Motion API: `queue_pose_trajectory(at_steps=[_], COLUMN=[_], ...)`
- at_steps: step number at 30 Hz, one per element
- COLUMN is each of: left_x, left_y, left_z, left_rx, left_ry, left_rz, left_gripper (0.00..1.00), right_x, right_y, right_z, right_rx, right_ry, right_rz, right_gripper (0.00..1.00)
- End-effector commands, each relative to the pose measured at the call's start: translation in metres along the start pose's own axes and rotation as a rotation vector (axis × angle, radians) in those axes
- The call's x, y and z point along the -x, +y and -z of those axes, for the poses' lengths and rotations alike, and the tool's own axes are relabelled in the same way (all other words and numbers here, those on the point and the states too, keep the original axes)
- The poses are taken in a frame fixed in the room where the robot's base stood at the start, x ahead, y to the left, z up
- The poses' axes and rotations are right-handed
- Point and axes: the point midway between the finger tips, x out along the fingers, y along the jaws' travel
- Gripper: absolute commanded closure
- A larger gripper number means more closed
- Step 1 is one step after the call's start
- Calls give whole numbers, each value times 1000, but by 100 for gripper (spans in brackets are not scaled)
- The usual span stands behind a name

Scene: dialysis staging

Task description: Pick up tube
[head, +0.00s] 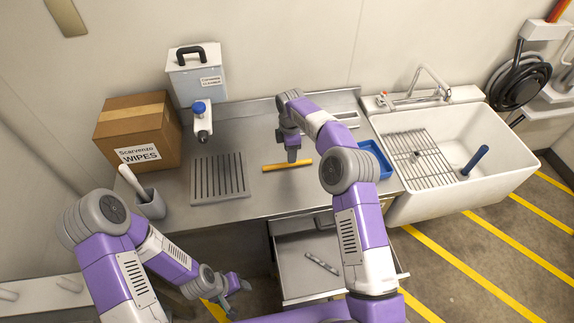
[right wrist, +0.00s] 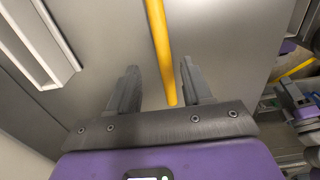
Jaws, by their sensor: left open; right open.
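A yellow tube (head: 287,165) lies flat on the steel counter, roughly left to right. In the right wrist view the tube (right wrist: 160,45) runs lengthwise between the two fingers, nearer the right-hand one, with its end close to the palm. My right gripper (head: 292,157) points down over the tube's middle, its jaws open; whether it touches the tube I cannot tell. It also shows in the right wrist view (right wrist: 157,72). My left gripper (head: 236,287) is open and empty, low in front of the counter, well away from the tube.
A slotted grey mat (head: 219,178) lies left of the tube, and a blue tray (head: 374,160) is to its right. An open drawer (head: 305,262) juts out below. A sink (head: 465,150) holds a blue cylinder (head: 475,160).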

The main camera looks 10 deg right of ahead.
Motion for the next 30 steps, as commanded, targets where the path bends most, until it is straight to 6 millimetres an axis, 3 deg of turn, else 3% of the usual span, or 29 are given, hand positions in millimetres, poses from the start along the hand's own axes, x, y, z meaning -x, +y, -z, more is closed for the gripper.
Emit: queue_pose_trajectory(at_steps=[9, 18, 27, 30], left_x=[-12, -11, -11, -11], left_y=[-4, -4, -4, -4], left_z=[1, 1, 1, 1], left_rx=[0, 0, 0, 0], left_ry=[0, 0, 0, 0], left_rz=[0, 0, 0, 0], left_gripper=[50, 50, 50, 50], right_x=[-43, -46, -46, -46], right_y=[-6, -6, -6, -6], right_z=[11, 11, 10, 10], right_rx=[0, -1, -1, -1], right_ry=[0, 1, 1, 1], right_rz=[0, -1, -1, -1], right_gripper=[51, 52, 98, 100])
